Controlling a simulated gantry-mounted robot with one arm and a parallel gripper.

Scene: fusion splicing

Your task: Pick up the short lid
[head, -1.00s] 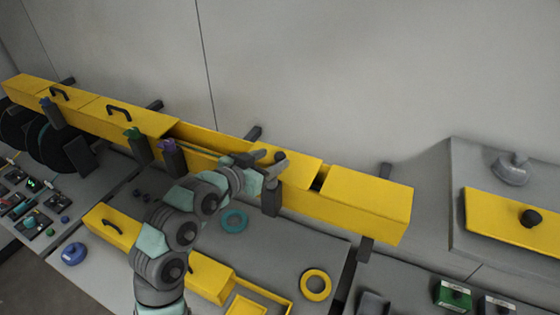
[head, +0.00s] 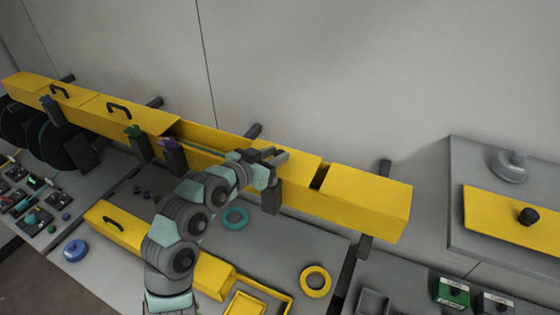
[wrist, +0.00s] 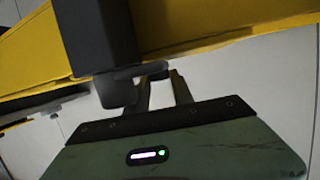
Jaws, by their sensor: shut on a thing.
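The short lid (head: 300,165) is a yellow cover on the long yellow trough (head: 360,215), just right of the trough's open stretch. My gripper (head: 280,156) is at the lid's upper left part, where its dark knob stands. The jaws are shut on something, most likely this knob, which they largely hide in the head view. In the wrist view the dark fingers (wrist: 153,82) reach up beside a dark rounded piece (wrist: 116,90), below the yellow trough (wrist: 210,22). The lid appears to rest on the trough.
A dark upright block (head: 272,197) stands at the trough's front just below my gripper. A longer yellow cover (head: 365,198) lies to the right, past a narrow gap. A teal ring (head: 235,218) and a yellow ring (head: 315,282) lie on the grey bench.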

